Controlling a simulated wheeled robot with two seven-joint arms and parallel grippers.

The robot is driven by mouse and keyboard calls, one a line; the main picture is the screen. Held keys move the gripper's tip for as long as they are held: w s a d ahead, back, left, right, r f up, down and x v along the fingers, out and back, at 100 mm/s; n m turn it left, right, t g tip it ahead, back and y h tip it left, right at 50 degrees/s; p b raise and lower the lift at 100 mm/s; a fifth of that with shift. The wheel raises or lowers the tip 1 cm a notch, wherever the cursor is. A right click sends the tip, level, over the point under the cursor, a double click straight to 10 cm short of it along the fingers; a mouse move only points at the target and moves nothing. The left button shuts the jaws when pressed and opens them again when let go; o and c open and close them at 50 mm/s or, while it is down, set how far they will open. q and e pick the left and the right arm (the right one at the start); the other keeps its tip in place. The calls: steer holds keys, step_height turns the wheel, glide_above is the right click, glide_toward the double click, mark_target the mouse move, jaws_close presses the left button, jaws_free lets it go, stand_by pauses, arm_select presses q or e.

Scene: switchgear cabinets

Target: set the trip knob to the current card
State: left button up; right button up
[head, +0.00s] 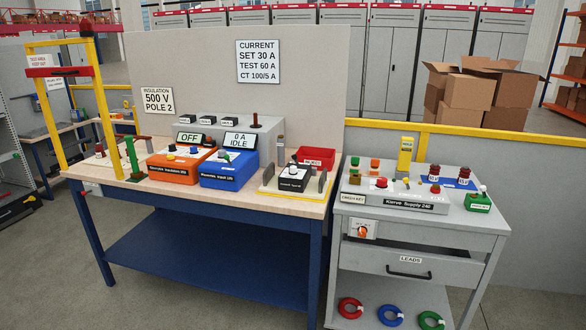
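The current card (258,61) is on the grey back panel and reads "CURRENT, SET 30 A, TEST 60 A, CT 100/5 A". A small dark device (293,178) with a light top and a black knob or lever stands on a yellow-edged mat (268,190) at the right of the bench. I cannot tell whether this is the trip knob, and its setting is too small to read. A blue tester (222,178) with a display reading "0 A IDLE" (240,141) stands left of it. Neither of my grippers is in view.
An orange tester (175,170) with an "OFF" display (190,138) and a red bin (317,158) are on the bench. A yellow frame (60,110) rises at the left. A grey cart (420,240) at the right carries a supply unit (395,203) and coloured parts.

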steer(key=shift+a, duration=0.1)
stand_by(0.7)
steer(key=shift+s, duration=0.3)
